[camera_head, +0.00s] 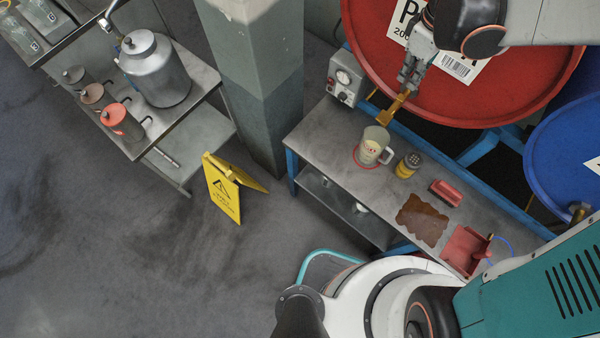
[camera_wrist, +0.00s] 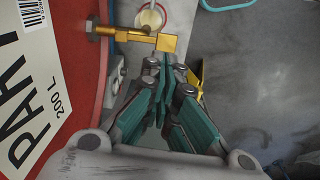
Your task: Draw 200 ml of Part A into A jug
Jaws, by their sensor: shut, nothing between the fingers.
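The red drum (camera_head: 480,95) with the Part A label lies on its side at the upper right. Its brass tap (camera_head: 394,106) sticks out low over the bench, and the tap also shows in the wrist view (camera_wrist: 150,38). My gripper (camera_head: 405,88) is shut and empty, its fingertips (camera_wrist: 165,62) at or very near the tap's squared end; I cannot tell whether they touch. The jug (camera_head: 371,150) stands upright on the bench on a red ring, below the tap, with pale content visible inside. In the wrist view the jug (camera_wrist: 151,18) shows partly behind the tap.
On the bench (camera_head: 325,140) are a yellow, dark-topped shaker (camera_head: 408,165), a red block-like tool (camera_head: 446,193), a brown spill (camera_head: 422,220) and a red dustpan (camera_head: 465,249). A gauge box (camera_head: 345,84) stands behind. A yellow floor sign (camera_head: 226,190) stands left. A blue drum (camera_head: 570,150) is right.

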